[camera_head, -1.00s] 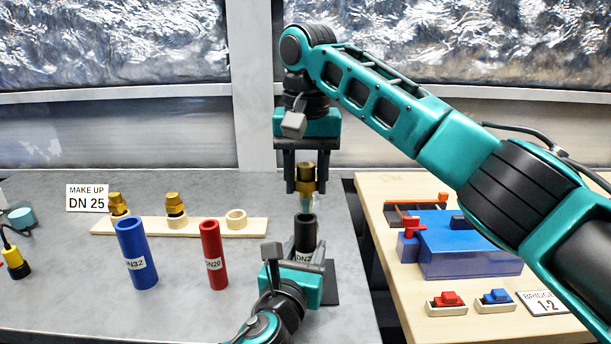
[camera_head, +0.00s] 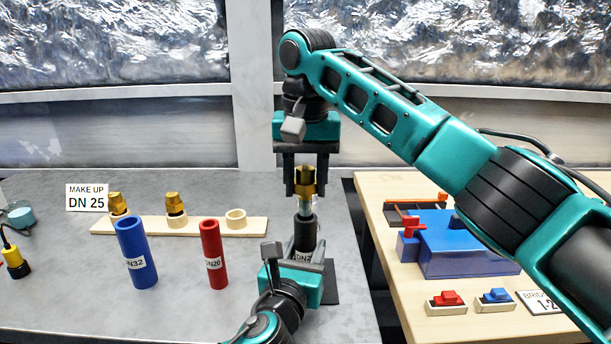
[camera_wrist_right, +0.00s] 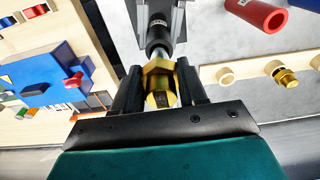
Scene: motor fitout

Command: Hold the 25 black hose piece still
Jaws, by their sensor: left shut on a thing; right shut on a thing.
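The black hose piece (camera_head: 305,236) stands upright on the grey table, its label partly hidden. My left gripper (camera_head: 300,262) is shut on it low down, from the near side. My right gripper (camera_head: 306,186) is above, pointing down and shut on a brass fitting (camera_head: 306,180). The fitting's pale tail reaches down to the hose's top opening; how far it is inside I cannot tell. In the right wrist view the brass fitting (camera_wrist_right: 160,82) sits between the fingers, in line with the black hose (camera_wrist_right: 158,32). A sign (camera_head: 87,198) reads "MAKE UP DN 25".
A blue DN32 hose (camera_head: 136,252) and a red DN20 hose (camera_head: 212,254) stand to the left. Behind them a wooden rack (camera_head: 200,226) holds two brass fittings and an empty ring. A wooden table (camera_head: 400,290) with a blue block (camera_head: 465,250) is at right.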

